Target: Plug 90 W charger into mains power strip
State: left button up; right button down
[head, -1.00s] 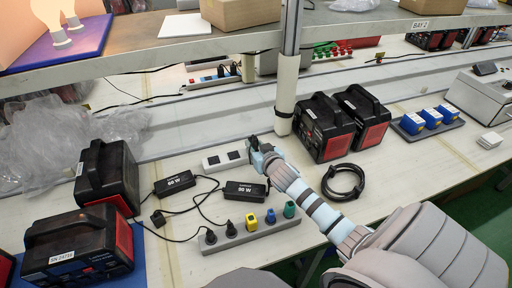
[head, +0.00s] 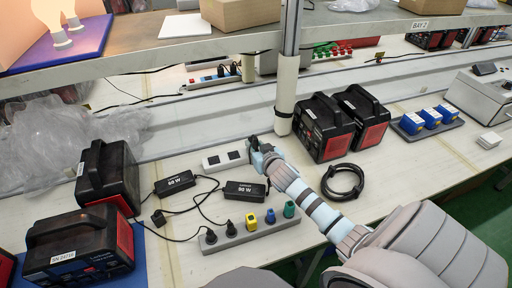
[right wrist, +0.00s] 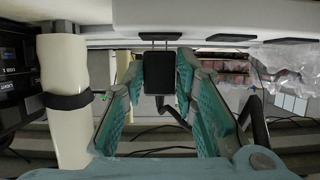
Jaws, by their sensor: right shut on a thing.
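The 90 W charger (head: 245,191) is a black brick lying on the bench, left of my right gripper. The white power strip (head: 211,164) lies behind it, with black sockets; my gripper covers its right end. My right gripper (head: 254,146) is shut on a black plug, which shows between the teal fingers in the right wrist view (right wrist: 160,76). The plug's two prongs point at a dark socket in the white strip (right wrist: 215,18). I cannot tell whether the tips are inside it. My left gripper is out of view.
A 60 W charger (head: 175,183) lies to the left. A grey strip (head: 213,246) with several plugs is in front. A white post (head: 284,108) and black-red power units (head: 323,128) stand close to the gripper. A coiled black cable (head: 343,181) lies right of my arm.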

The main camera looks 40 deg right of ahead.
jog(key=shift+f+b, duration=0.3)
jog(key=shift+f, duration=0.25)
dwell(0.4)
